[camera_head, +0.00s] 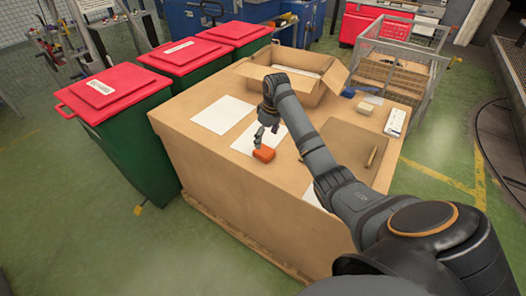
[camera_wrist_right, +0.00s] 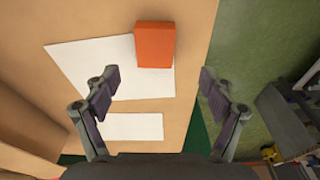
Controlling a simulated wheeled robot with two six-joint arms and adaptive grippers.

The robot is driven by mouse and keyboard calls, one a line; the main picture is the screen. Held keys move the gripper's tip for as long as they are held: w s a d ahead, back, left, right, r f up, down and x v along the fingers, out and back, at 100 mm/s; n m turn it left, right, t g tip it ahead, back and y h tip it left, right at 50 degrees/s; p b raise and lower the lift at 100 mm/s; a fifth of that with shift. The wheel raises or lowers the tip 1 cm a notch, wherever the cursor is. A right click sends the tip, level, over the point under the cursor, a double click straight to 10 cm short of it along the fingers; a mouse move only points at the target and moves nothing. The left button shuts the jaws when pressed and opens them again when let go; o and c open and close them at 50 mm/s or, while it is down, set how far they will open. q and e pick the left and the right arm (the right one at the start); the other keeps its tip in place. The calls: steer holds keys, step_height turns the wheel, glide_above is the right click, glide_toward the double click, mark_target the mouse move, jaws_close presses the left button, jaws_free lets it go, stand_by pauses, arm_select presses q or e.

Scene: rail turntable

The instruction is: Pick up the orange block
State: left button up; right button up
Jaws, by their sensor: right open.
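The orange block (camera_head: 264,154) lies on the brown table-like box (camera_head: 200,150), near its left edge, at the edge of a white sheet (camera_head: 250,138). My right gripper (camera_head: 268,128) hangs just behind and above the block in the head view. In the right wrist view the gripper (camera_wrist_right: 160,88) is open and empty, with its two fingers wide apart. The block (camera_wrist_right: 155,45) shows beyond the fingertips, between their lines, partly over the white sheet (camera_wrist_right: 110,68). It is not touched by the fingers. My left gripper is not in view.
An open cardboard box (camera_head: 285,90) stands at the back of the tabletop. Green bins with red lids (camera_head: 115,90) stand close along the left side. A wire basket (camera_head: 395,70) is at the back right. Small items, including a white case (camera_head: 396,122), lie at the right.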

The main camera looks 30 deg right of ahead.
mark_target(264, 151)
steer(key=f, duration=0.1)
steer(key=w+f, duration=0.1)
steer(key=shift+f, duration=0.4)
steer(key=shift+f+p, duration=0.35)
steer(key=shift+f, duration=0.35)
steer(key=f, duration=0.4)
steer(key=shift+w+d+f+p, duration=0.1)
steer(key=shift+w+d+p, duration=0.05)
steer(key=shift+w+p, duration=0.2)
steer(key=c, duration=0.5)
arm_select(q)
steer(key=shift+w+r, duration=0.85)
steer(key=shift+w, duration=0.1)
arm_select(e)
steer(key=c, duration=0.8)
